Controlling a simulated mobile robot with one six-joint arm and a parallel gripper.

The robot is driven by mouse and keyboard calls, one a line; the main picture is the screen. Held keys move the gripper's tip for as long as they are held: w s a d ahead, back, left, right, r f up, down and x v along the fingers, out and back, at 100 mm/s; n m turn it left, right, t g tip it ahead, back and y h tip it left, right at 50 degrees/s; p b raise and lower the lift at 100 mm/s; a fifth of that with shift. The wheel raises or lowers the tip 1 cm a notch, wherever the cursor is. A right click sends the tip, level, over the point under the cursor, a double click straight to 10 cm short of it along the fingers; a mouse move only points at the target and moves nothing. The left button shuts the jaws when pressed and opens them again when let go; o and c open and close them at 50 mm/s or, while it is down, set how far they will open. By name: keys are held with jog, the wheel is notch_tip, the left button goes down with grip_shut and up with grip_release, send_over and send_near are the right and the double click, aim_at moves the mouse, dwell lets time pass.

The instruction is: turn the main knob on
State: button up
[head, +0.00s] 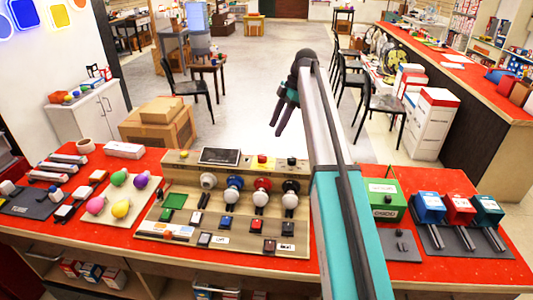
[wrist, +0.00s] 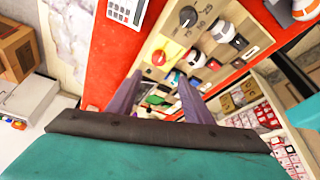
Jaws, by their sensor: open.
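A beige control panel (head: 165,215) stands on the red table left of my arm. In the wrist view a black dial (wrist: 187,16) with printed numbers sits on a beige board (wrist: 170,28), near a red button (wrist: 158,58). I cannot tell which is the main knob. My gripper (head: 278,131) is raised beyond the table's back edge, open and empty, apart from the panel. Its fingers also show in the wrist view (wrist: 157,100).
A green box (head: 385,186) and blue, red and teal boxes (head: 458,207) stand right of my arm. Cardboard boxes (head: 160,126) and chairs stand behind. Open floor (head: 245,110) lies beyond the table.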

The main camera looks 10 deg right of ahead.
aim_at(263, 156)
jog(key=p+x, duration=0.3)
jog(key=x, duration=1)
